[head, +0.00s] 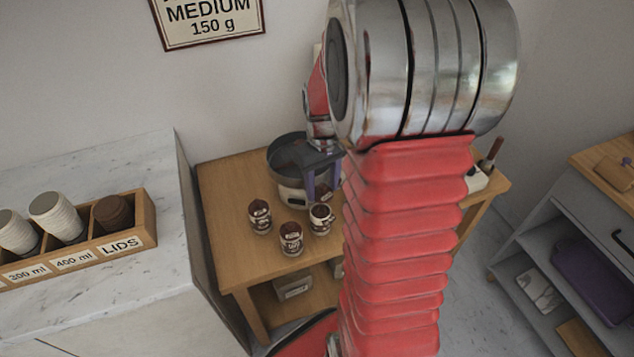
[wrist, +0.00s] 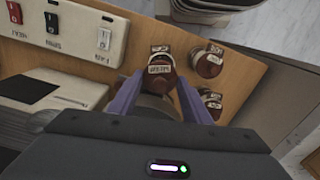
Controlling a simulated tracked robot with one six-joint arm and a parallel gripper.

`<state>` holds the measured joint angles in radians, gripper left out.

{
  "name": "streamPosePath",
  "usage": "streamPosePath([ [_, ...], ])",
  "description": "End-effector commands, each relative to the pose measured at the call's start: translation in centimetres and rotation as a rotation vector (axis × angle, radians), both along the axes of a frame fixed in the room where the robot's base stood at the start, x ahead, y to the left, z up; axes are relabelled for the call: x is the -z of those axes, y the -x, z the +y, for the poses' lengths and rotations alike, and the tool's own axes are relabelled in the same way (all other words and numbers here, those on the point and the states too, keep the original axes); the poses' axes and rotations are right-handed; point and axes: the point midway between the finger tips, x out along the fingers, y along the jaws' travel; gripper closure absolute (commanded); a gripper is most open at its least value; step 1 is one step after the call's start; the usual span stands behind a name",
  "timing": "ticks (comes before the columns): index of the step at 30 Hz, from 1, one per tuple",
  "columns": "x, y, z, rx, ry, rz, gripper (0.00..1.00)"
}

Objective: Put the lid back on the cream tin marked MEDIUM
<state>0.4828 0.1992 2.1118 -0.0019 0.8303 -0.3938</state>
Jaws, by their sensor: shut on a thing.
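Three small tins with dark brown tops stand on the wooden cart in the head view: a left one (head: 260,217), a front one (head: 291,239) and a right one (head: 321,219). Their small labels are too blurred to read surely, so I cannot tell which is MEDIUM. My gripper (head: 323,186) is just behind them, its purple fingers pointing down. In the wrist view my gripper (wrist: 160,90) is shut on a rounded grey-brown thing, seemingly the lid (wrist: 155,107), mostly hidden by my gripper body. One labelled tin (wrist: 160,68) shows just beyond the fingertips.
A large dark-rimmed round vessel (head: 287,147) stands close by my gripper. A pale switch panel (wrist: 72,32) lies across the cart. A lids box (head: 122,243) with cups sits on the marble counter at left. A grey shelf unit (head: 560,270) stands at right.

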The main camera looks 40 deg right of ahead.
Motion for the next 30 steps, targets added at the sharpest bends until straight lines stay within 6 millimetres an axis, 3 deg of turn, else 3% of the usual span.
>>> streamPosePath([
  [11, 0.5, -0.3, 0.5, -0.012, 0.0, 0.001, 0.78],
  [30, 4.8, -0.3, 0.5, -0.015, -0.001, 0.002, 0.78],
])
